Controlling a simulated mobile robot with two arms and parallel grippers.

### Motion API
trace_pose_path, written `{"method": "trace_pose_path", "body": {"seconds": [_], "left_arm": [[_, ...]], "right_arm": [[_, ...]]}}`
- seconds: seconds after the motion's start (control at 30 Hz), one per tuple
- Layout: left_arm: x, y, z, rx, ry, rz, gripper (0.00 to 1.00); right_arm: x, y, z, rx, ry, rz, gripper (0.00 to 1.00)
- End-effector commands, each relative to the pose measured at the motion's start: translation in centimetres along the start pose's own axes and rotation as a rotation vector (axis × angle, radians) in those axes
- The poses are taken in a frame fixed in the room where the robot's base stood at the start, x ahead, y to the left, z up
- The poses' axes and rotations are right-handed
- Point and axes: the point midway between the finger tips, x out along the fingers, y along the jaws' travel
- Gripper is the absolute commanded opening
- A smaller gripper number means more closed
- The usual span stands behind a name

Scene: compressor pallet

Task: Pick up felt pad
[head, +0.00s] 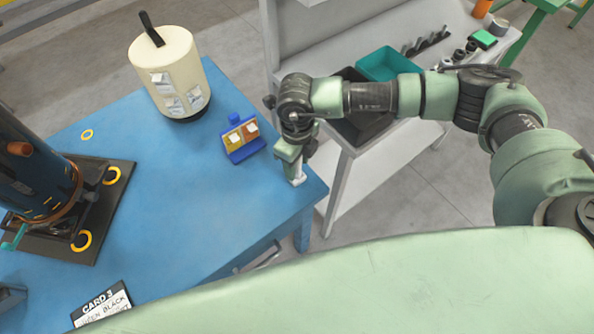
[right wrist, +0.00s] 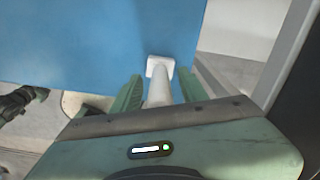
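The felt pad appears as a small white piece (head: 298,180) at the right corner of the blue table, just below my right gripper (head: 291,163) in the head view. In the right wrist view the white piece (right wrist: 160,66) has a squarish end and a thick white stem. The stem lies between the two green fingers of my right gripper (right wrist: 159,82). The fingers stand apart, with a narrow blue gap on each side of the stem. Whether the white piece touches the table is hard to tell. My left gripper is not in view.
The blue table (head: 180,220) carries a cream canister (head: 170,65), a blue holder (head: 242,140) with coloured cards, a dark blue compressor (head: 35,180) on a dark base, and a card sign (head: 103,305). A grey bench (head: 345,200) with a teal bin (head: 388,62) stands behind my right arm.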

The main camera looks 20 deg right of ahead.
Motion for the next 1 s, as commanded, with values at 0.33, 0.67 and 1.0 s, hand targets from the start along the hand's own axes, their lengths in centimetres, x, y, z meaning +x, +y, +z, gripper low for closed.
{"method": "trace_pose_path", "body": {"seconds": [0.33, 0.67, 1.0], "left_arm": [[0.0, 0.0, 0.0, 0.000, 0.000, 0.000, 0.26], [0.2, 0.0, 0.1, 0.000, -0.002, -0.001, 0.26], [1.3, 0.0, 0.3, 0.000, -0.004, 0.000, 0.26]], "right_arm": [[-0.1, 0.0, 0.0, 0.000, -0.001, 0.000, 0.00], [-1.5, -0.1, 0.1, 0.000, -0.003, -0.001, 0.00], [-9.3, -0.1, 0.1, -0.001, -0.007, -0.003, 0.00]]}}
